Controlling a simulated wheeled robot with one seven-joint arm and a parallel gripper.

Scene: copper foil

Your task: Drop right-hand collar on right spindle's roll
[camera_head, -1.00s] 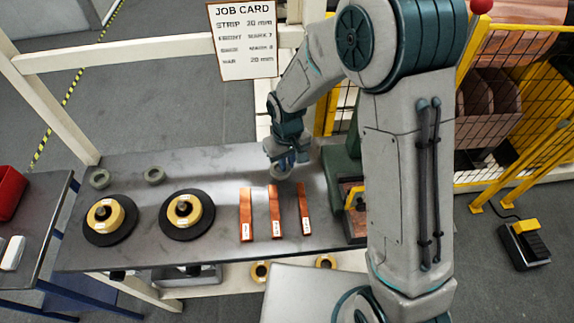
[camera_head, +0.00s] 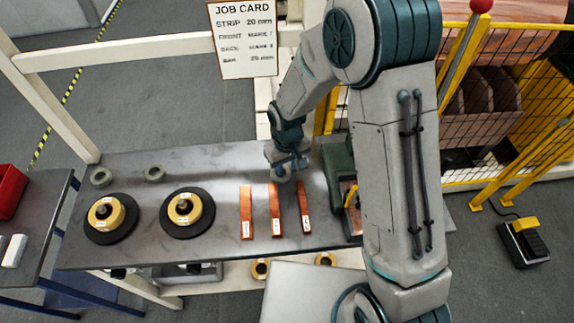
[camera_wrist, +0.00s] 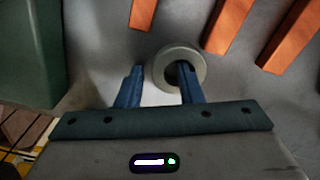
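A grey ring collar (camera_wrist: 163,72) lies below my gripper, whose two blue fingers (camera_wrist: 160,80) are apart. In the wrist view the right finger overlaps the collar's hole and the left finger is outside its rim; I cannot tell whether they touch it. In the head view my gripper (camera_head: 289,166) is over the bench near the copper strips, with that collar (camera_head: 282,175) partly hidden beneath it. The right spindle's yellow roll (camera_head: 196,219) sits on a black disc; the left roll (camera_head: 115,222) looks alike.
Several copper strips (camera_head: 276,212) lie on the grey bench (camera_head: 225,168) in front of my gripper. A green machine (camera_head: 338,180) stands close on the right. A job card (camera_head: 244,60) hangs above the back. The bench between the right collar and my gripper is clear.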

